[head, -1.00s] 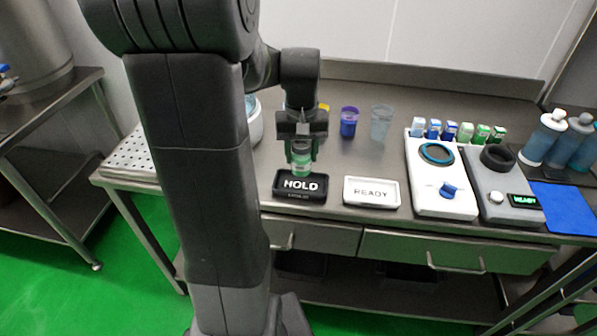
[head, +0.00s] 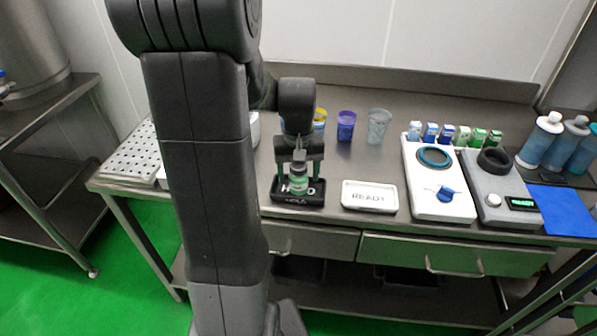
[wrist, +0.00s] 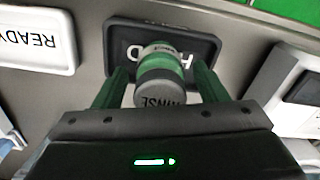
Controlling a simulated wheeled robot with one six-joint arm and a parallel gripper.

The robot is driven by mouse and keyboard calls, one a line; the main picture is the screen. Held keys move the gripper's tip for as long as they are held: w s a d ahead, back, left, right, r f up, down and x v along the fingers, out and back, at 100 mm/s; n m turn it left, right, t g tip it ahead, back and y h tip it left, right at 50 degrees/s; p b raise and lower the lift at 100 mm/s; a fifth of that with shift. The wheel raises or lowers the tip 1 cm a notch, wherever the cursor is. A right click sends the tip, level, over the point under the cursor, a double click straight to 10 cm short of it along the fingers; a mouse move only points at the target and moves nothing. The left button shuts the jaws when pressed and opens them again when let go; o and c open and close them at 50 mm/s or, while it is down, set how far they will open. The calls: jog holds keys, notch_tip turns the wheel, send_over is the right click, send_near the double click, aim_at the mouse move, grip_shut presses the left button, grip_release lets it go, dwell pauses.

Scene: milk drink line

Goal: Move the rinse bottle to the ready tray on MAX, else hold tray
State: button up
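The rinse bottle (head: 298,181), with a green band and a grey cap, stands upright on the black HOLD tray (head: 318,199). In the wrist view the cap of the rinse bottle (wrist: 160,94) reads RINSE, and the HOLD tray (wrist: 119,36) lies beneath it. My gripper (head: 299,181) is around the bottle with its fingers spread. The wrist view shows a gap on both sides between the fingers and the bottle. The white READY tray (head: 369,207) lies to the right and its top is empty. It also shows in the wrist view (wrist: 38,42).
A white device (head: 437,178) with a blue knob and a grey device (head: 497,187) with a lit display stand to the right. Behind are a purple cup (head: 345,127), a clear cup (head: 378,126) and several small boxes (head: 446,134). Large bottles (head: 541,139) stand far right.

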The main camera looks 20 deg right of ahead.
notch_tip(320, 180, up, 12)
jog(key=shift+r+p, duration=0.15)
jog(key=shift+p, duration=0.4)
dwell(0.3)
notch_tip(320, 180, down, 13)
jog(key=shift+r+b, duration=0.1)
jog(key=shift+b, duration=0.6)
jog(key=shift+r+p, duration=0.35)
jog(key=shift+r, duration=1.5)
jog(key=shift+f, duration=0.15)
